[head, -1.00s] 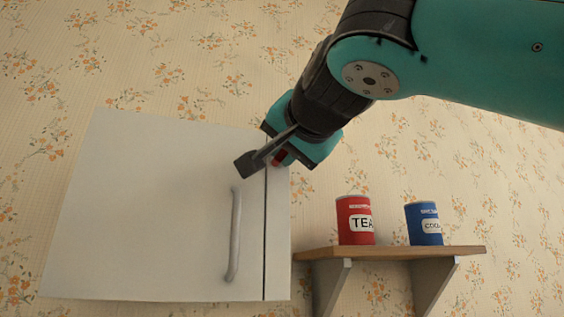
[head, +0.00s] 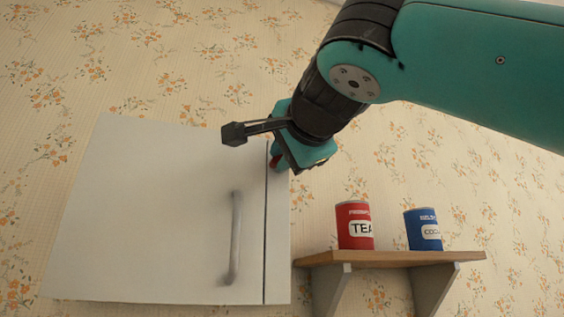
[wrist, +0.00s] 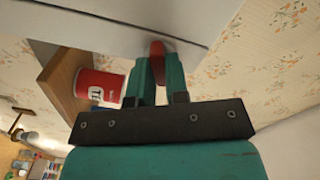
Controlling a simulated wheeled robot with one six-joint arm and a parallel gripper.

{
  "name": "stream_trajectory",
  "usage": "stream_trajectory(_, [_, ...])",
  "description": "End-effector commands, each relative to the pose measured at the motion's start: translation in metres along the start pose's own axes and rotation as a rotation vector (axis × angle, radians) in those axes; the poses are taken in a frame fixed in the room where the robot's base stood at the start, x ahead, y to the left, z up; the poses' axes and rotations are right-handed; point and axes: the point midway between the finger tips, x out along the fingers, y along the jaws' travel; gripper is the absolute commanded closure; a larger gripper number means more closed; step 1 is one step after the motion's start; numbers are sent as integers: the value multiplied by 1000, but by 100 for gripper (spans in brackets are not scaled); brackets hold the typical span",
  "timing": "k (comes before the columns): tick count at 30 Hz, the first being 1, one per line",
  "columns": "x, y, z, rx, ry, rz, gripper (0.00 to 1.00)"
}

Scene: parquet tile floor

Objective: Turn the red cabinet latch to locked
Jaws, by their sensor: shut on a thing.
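The red latch (head: 275,160) sits near the upper right edge of the white cabinet (head: 150,215), just right of the dark door seam. Only a small red part of it shows in the head view, beside my gripper (head: 278,158). In the wrist view the red latch (wrist: 158,48) lies between the two teal fingers of my gripper (wrist: 160,65), which are shut on it. The fingers and wrist hide much of the latch, so I cannot tell its exact angle. The cabinet door is closed.
A grey door handle (head: 235,238) stands upright below the latch. A wooden shelf (head: 395,259) right of the cabinet holds a red tea can (head: 355,226) and a blue can (head: 422,230). The wall above the cabinet is clear.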

Motion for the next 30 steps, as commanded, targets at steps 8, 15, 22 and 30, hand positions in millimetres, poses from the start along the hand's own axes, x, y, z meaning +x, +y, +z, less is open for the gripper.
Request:
stream_trajectory(8, [0,0,0,316,2,-4,100])
stream_trajectory(15, [0,-1,-1,323,2,-3,100])
stream_trajectory(22, [-1,-1,-1,474,0,-4,74])
stream_trajectory(30, [-1,-1,0,471,0,-3,70])
